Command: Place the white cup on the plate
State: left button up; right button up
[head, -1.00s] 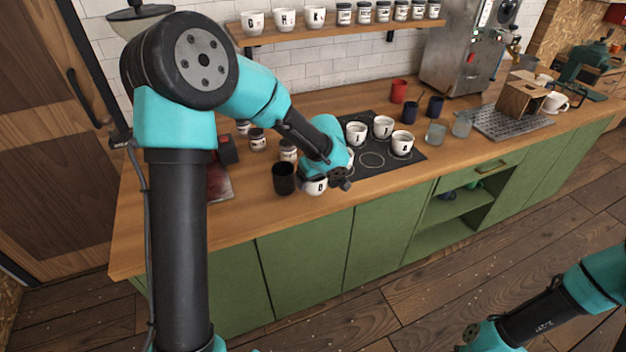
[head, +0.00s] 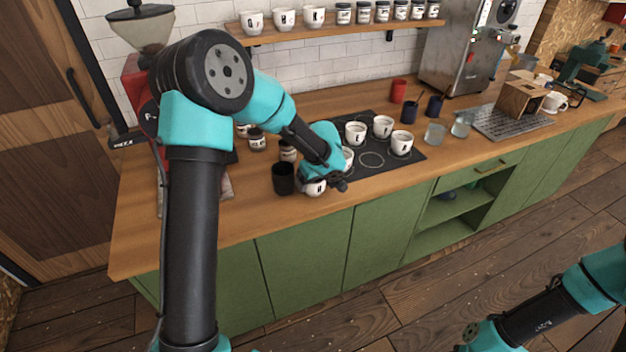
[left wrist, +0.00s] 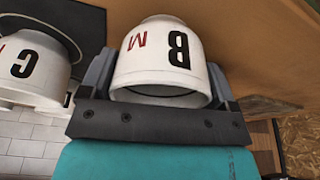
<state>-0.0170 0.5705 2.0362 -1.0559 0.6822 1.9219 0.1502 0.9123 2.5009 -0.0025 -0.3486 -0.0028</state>
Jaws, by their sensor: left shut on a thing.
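The white cup (head: 314,187) is near the front edge of the counter, mostly under my left gripper (head: 336,182) in the head view. In the left wrist view, the left gripper (left wrist: 160,95) is shut on this cup (left wrist: 158,62), with a finger on each side; it bears a black B and a red M. I cannot tell whether its base touches the counter. A black plate with ring marks (head: 372,160) lies just right of the gripper and carries several white cups; one (head: 347,158) is partly hidden by the gripper. My right gripper is out of view.
A black cup (head: 283,179) stands close left of the held cup, with jars (head: 287,151) behind. Another lettered cup (left wrist: 32,68) is close by in the wrist view. Glasses (head: 435,134) stand right of the plate. The plate's front ring is bare.

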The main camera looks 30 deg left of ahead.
aim_at(319, 193)
pick_arm(q)
jog(key=shift+f, duration=0.1)
jog(key=o, duration=1)
jog(key=v, duration=1.2)
